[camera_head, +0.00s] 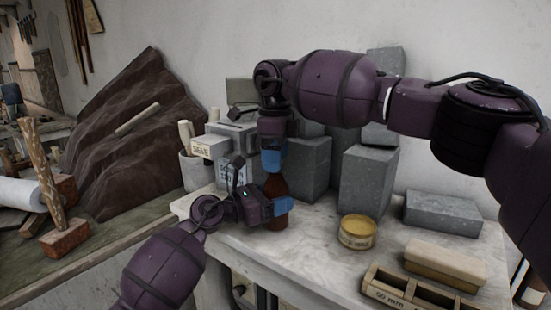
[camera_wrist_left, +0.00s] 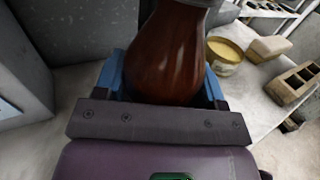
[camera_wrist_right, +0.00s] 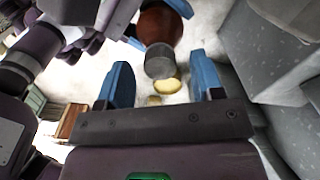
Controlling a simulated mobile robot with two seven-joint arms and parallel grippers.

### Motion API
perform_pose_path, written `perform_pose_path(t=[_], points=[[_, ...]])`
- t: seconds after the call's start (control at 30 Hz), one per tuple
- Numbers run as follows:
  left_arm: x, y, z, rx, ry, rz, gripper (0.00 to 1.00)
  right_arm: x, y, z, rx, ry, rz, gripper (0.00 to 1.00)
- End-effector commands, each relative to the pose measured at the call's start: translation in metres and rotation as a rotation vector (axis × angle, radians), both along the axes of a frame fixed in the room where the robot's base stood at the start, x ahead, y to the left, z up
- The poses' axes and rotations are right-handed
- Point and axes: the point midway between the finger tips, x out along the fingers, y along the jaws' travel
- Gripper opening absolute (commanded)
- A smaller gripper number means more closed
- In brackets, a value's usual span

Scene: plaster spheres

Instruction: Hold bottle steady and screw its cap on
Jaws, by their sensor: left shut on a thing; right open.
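A brown bottle (camera_head: 276,187) stands upright at the left part of the pale worktop. My left gripper (camera_head: 277,203) is shut on the bottle's body from the side; in the left wrist view the bottle (camera_wrist_left: 168,55) sits between the blue fingers. A grey cap (camera_wrist_right: 160,62) shows at the bottle's top in the right wrist view; whether it is loose or threaded cannot be told. My right gripper (camera_head: 272,158) points down just above the bottle, open, with the cap beyond and between its fingertips, apart from them. In the head view it hides the bottle's top.
A yellow tin (camera_head: 357,233) stands right of the bottle. A tan block (camera_head: 445,263) and a compartmented wooden holder (camera_head: 410,295) lie at the front right. Grey blocks (camera_head: 367,183) stand close behind the bottle. The worktop between bottle and tin is clear.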

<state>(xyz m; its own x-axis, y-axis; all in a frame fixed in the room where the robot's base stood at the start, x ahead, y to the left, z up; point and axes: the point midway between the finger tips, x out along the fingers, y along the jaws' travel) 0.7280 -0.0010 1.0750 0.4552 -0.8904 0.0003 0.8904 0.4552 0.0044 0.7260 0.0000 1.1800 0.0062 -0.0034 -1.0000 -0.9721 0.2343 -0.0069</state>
Motion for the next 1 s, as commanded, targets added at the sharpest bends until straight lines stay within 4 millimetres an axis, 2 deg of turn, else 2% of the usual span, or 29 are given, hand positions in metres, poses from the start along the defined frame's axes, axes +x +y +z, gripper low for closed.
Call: perform_pose_path(t=[0.53, 0.73, 1.0], points=[[0.0, 0.0, -0.001, 0.001, 0.0, 0.0, 0.0, -0.001, 0.001, 0.094, 0.001, -0.002, 0.0, 0.61], [0.0, 0.0, -0.001, 0.001, 0.0, 0.0, 0.0, -0.001, 0.001, 0.111, 0.001, -0.001, 0.001, 0.61], [0.0, 0.0, -0.001, 0.001, 0.0, 0.0, 0.0, -0.001, 0.001, 0.114, 0.001, 0.0, 0.001, 0.61]])
